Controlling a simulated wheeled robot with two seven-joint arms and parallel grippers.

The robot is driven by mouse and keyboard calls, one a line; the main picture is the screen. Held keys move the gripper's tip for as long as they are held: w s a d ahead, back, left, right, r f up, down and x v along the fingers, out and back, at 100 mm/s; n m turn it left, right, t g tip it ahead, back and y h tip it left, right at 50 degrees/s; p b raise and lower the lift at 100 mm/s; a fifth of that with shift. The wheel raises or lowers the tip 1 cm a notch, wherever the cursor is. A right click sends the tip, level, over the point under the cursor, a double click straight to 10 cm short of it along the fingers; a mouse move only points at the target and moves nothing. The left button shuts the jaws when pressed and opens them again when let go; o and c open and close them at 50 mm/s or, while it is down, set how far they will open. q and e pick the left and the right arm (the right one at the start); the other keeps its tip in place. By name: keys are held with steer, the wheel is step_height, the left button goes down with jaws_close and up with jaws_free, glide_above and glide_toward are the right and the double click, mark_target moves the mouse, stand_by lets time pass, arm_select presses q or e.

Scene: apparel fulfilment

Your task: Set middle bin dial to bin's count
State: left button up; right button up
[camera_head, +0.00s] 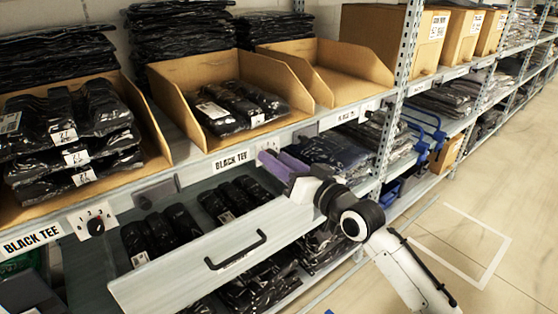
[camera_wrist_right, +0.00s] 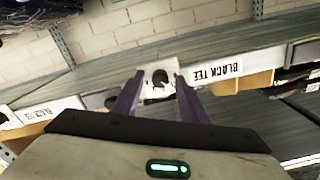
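The middle bin (camera_head: 164,104), an open cardboard tray on the upper shelf, holds a short row of black bagged tees (camera_head: 232,103); overlap makes the exact number unclear. Its shelf-edge label, BLACK TEE (camera_head: 232,160), is left of my right gripper (camera_head: 280,162). In the right wrist view the dial's black knob (camera_wrist_right: 160,78) sits on a white plate, between the purple fingertips of my right gripper (camera_wrist_right: 158,80). The fingers are apart, with visible gaps beside the knob. The dial setting is unreadable; in the head view the fingers mostly cover the dial. My left gripper is out of view.
An open drawer (camera_head: 200,268) with a black handle juts out below, under my right wrist. The left bin (camera_head: 146,118) is piled with black packs and has a numbered dial (camera_head: 95,226). The right bin (camera_head: 345,72) looks empty. A metal upright (camera_head: 399,90) stands to the right.

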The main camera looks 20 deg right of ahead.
steer(key=v, duration=1)
steer(key=shift+s, duration=0.15)
steer(key=s+a+f+g+h, duration=0.15)
steer(key=s+f, duration=0.25)
steer(key=f, duration=0.5)
steer(key=s+a+f+g+h, duration=0.15)
steer(key=s+f, duration=0.25)
steer(key=f, duration=0.5)
steer(key=s+a+f+n+g, duration=0.1)
steer(key=s+f+g, duration=0.1)
steer(key=s+f, duration=0.5)
steer(key=s+a+f+n+g, duration=0.1)
steer(key=s+a+f+g, duration=0.1)
steer(key=s+f, duration=0.6)
steer(key=shift+s+a+f+n+g+h+p, duration=0.35)
steer(key=shift+s+g, duration=0.35)
steer(key=shift+s, duration=0.35)
steer(key=shift+d+r, duration=0.1)
